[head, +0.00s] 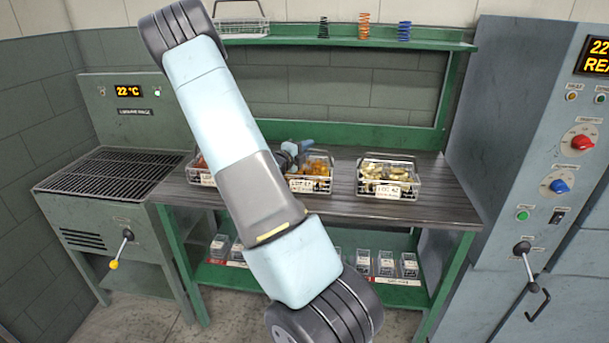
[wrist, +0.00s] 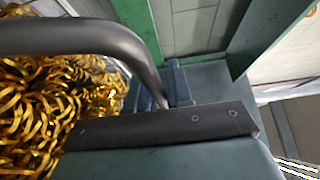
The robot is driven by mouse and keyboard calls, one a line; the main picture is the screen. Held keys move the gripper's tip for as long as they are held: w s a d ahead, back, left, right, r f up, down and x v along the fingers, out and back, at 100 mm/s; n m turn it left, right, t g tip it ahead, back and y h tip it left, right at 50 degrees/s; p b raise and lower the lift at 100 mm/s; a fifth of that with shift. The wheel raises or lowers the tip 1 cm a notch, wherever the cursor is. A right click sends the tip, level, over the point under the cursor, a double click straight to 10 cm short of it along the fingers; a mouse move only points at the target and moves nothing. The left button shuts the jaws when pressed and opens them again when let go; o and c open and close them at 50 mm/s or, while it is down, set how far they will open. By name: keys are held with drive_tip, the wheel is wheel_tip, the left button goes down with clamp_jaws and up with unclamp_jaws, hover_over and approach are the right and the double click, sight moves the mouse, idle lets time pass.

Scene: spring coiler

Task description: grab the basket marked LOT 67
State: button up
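Three wire baskets stand in a row on the workbench. The middle basket (head: 322,187) holds orange-gold coils, and its small, blurred front label (head: 302,185) seems to read LOT 67. My gripper (head: 292,153) is at this basket's back left, low over its rim. In the wrist view, a thick dark curved bar (wrist: 85,36) passes beside gold coils (wrist: 50,105) and drops behind a dark finger pad (wrist: 165,125). A blue-grey part, perhaps the other finger, shows behind the bar. I cannot tell whether the fingers are closed on the bar.
The right basket (head: 388,192) has a label like LOT 42; the left basket (head: 207,180) is partly hidden by my arm. A grille-topped machine (head: 110,170) stands left, a tall control cabinet (head: 540,150) right. A green shelf (head: 400,44) runs above the workbench (head: 440,205).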

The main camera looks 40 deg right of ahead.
clamp_jaws()
drive_tip(key=shift+s+f, duration=0.1)
idle(0.9)
